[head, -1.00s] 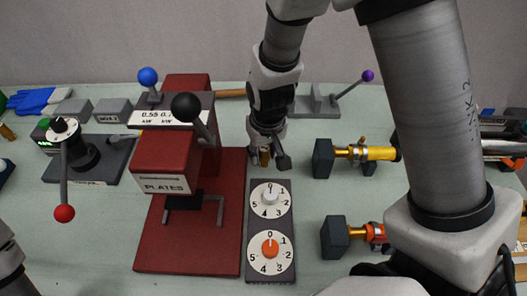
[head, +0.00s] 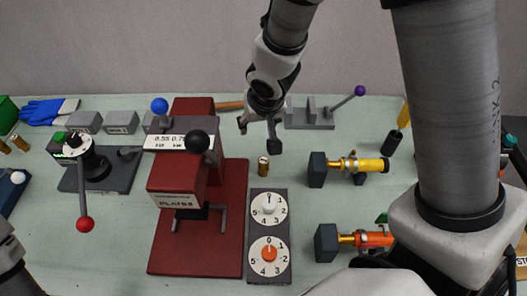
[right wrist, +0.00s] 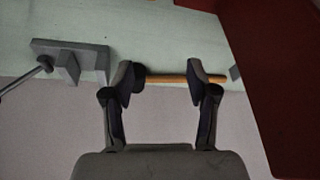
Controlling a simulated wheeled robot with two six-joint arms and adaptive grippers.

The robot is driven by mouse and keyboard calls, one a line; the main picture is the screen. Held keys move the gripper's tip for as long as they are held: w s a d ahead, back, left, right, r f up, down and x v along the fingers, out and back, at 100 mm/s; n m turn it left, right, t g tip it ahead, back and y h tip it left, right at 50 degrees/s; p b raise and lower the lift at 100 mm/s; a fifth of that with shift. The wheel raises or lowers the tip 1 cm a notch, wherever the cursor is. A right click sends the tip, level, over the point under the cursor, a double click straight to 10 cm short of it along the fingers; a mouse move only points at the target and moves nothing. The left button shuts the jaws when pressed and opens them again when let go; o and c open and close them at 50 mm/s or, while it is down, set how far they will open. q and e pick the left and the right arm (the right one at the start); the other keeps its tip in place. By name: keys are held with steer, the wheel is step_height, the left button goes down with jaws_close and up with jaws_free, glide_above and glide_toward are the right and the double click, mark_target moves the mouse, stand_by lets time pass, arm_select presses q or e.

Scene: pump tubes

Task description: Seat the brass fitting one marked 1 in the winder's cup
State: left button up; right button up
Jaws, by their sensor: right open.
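A small brass fitting (head: 263,166) stands upright on the table just behind the dial panel; no mark on it is legible. My right gripper (head: 259,136) is open and empty, above and behind that fitting and apart from it. Its spread fingers also show in the right wrist view (right wrist: 163,83), with no fitting between them. More brass pieces (head: 20,143) stand at the far left. A dark device with a red-ball lever (head: 95,163) stands at the left and may be the winder; I cannot make out its cup. My left gripper is out of view.
The red plates press (head: 200,225) stands left of the dial panel (head: 269,214). Yellow (head: 368,164) and orange (head: 375,239) fittings in dark blocks lie to the right. A grey bracket with a purple-ball lever (head: 311,118) and a wooden handle (right wrist: 180,78) are at the back.

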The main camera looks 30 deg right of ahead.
mark_target(264, 161)
arm_select(q)
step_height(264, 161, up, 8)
steer(key=p, duration=0.5)
arm_select(e)
steer(key=s+g, duration=0.1)
steer(key=s+f+n, duration=0.1)
steer(key=s, duration=0.1)
steer(key=s+g, duration=0.1)
steer(key=shift+s+a+f+g+y, duration=0.3)
steer(key=shift+s+a, duration=0.05)
steer(key=f+b, duration=0.2)
steer(key=f, duration=0.1)
steer(key=f+b, duration=0.2)
steer(key=f, duration=0.1)
steer(key=w+f+b, duration=0.1)
steer(key=f+b, duration=0.2)
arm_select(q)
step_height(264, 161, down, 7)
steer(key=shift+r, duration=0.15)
arm_select(e)
steer(key=shift+w+r, duration=0.1)
steer(key=shift+r, duration=0.15)
jaws_close()
